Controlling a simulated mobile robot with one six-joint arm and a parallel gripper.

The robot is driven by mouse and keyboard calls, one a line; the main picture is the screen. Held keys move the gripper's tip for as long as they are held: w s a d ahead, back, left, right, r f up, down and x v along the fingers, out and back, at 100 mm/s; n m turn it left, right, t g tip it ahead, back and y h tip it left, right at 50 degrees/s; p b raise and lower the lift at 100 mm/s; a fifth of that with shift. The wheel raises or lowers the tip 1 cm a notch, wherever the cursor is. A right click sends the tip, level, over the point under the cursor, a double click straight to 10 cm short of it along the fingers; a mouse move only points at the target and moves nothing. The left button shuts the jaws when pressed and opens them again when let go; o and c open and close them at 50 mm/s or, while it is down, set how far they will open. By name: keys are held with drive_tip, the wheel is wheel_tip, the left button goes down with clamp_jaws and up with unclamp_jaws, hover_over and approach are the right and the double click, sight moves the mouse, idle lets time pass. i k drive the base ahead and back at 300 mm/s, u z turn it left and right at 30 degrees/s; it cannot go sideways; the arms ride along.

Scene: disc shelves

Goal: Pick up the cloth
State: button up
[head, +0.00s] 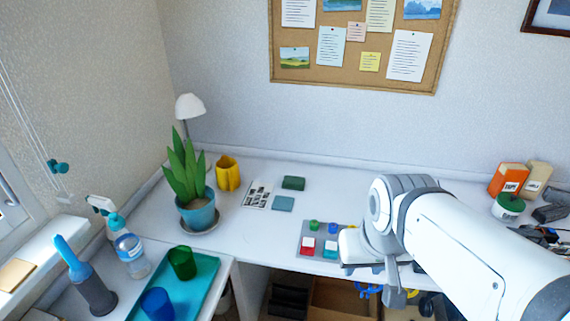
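No item is unmistakably the cloth. A flat tan folded piece (17,274) lies on the window sill at the far left and may be cloth. A flat teal square (283,204) lies on the desk left of the middle, in front of a dark green block (293,183); I cannot tell whether the square is fabric. My arm reaches in from the lower right. Its wrist end hangs over the desk's front edge, beside a grey tray, well to the right of both flat pieces. My gripper's fingers cannot be made out.
The grey tray (308,228) holds small coloured items. A potted plant (197,216), yellow cup (228,174) and lamp (190,106) stand at left. A spray bottle (131,252) and teal tray (206,279) with two cups are nearer. Boxes stand far right. The desk's back middle is clear.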

sight(291, 183)
drive_tip(key=u, duration=0.1)
drive_tip(key=i, duration=1)
drive_tip(key=u, duration=0.05)
